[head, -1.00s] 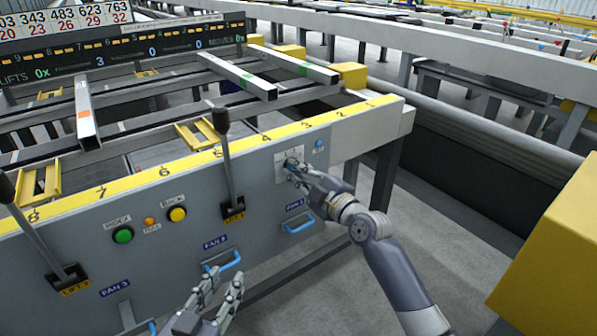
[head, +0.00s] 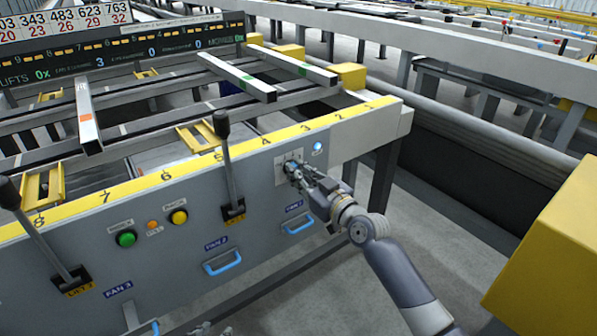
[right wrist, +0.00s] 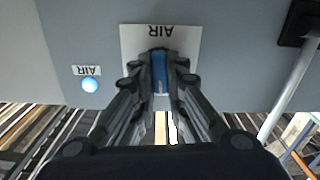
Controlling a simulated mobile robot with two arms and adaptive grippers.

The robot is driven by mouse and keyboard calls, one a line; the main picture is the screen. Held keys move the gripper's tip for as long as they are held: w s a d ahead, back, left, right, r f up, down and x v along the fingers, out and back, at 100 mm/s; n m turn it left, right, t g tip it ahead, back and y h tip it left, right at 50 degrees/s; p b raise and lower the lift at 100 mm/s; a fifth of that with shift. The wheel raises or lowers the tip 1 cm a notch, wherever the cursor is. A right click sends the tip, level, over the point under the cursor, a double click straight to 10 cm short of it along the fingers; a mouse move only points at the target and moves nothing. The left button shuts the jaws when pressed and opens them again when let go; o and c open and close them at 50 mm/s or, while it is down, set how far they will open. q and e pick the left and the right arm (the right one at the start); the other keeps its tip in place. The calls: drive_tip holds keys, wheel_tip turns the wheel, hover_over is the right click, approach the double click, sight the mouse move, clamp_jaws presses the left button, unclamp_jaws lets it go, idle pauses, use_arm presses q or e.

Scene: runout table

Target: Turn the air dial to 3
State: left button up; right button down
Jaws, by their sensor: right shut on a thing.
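The air dial is a blue knob on a pale square plate (head: 281,172) at the right end of the grey control panel. In the right wrist view the blue dial (right wrist: 160,72) sits between my fingers, below the upside-down word AIR on the plate (right wrist: 188,38). My right gripper (head: 296,173) is shut on the dial; it fills the lower half of the wrist view (right wrist: 160,85). The fingers hide most of the dial, and its setting cannot be read. Only the fingertips of my left gripper (head: 202,328) show at the bottom edge.
A glowing blue AIR lamp (head: 317,148) is right of the plate. A lever (head: 228,165) stands to the left, with green (head: 126,239) and yellow (head: 179,217) buttons beyond it. Blue fan handles (head: 222,264) stick out below. A yellow block (head: 550,250) is at right.

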use_arm(q)
drive_tip(key=s+a+f+g+p, duration=0.1)
drive_tip(key=s+f+g, duration=0.1)
drive_tip(key=s, duration=0.3)
drive_tip(key=s+a+f+g+y+p, duration=0.1)
drive_tip(key=s+a+f+g, duration=0.1)
drive_tip(key=s+g, duration=0.2)
drive_tip(key=shift+s+a+f+y, duration=0.3)
drive_tip(key=shift+s, duration=0.75)
use_arm(e)
drive_tip(key=m, duration=1.3)
drive_tip(key=shift+w+d+f, duration=0.1)
drive_tip(key=shift+d+f, duration=0.05)
drive_tip(key=c, duration=1.6)
unclamp_jaws()
drive_tip(key=v, duration=1.2)
